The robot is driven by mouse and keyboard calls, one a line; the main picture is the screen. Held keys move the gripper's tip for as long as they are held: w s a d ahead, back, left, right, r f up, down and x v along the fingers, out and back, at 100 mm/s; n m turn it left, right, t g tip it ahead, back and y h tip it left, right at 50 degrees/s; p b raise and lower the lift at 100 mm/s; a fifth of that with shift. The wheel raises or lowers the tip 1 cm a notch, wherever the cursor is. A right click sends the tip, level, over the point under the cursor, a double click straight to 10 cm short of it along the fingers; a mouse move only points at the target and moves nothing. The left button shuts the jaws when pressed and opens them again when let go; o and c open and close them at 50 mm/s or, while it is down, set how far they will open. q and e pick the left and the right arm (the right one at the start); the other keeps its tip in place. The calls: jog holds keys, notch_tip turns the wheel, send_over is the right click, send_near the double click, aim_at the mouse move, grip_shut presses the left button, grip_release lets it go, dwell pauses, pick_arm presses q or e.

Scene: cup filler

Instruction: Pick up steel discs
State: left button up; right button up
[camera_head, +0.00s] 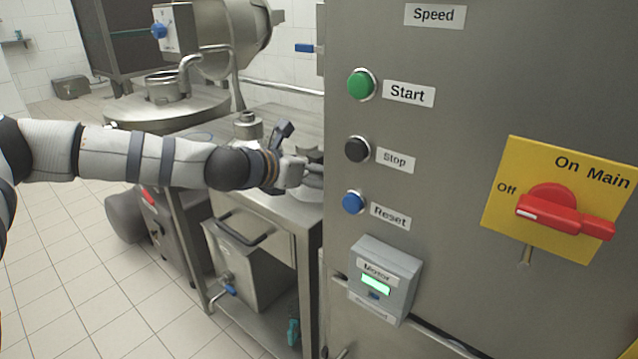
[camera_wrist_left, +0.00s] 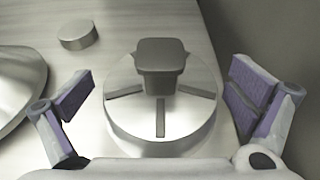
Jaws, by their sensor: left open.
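In the left wrist view a round steel disc (camera_wrist_left: 187,115) with dark slots and a dark square knob (camera_wrist_left: 161,62) on top sits on a steel surface. My left gripper (camera_wrist_left: 170,100) is open, with one finger on each side of the disc and apart from it. In the head view my left gripper (camera_head: 305,172) is over the steel table beside the tall control cabinet, and the cabinet's edge partly hides it. I see only one disc clearly. My right gripper is in neither view.
The steel control cabinet (camera_head: 450,80) stands close to the right of my left gripper. A small steel cylinder (camera_wrist_left: 78,35) and a rounded steel part (camera_wrist_left: 15,85) lie left of the disc. The steel table (camera_head: 275,203) has a drawer and a tank below.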

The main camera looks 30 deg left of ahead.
pick_arm(q)
jog(key=shift+w+f, duration=0.15)
jog(key=shift+w, duration=0.1)
jog(key=c, duration=1.8)
jog(key=shift+r, duration=0.2)
jog(key=shift+r, duration=0.1)
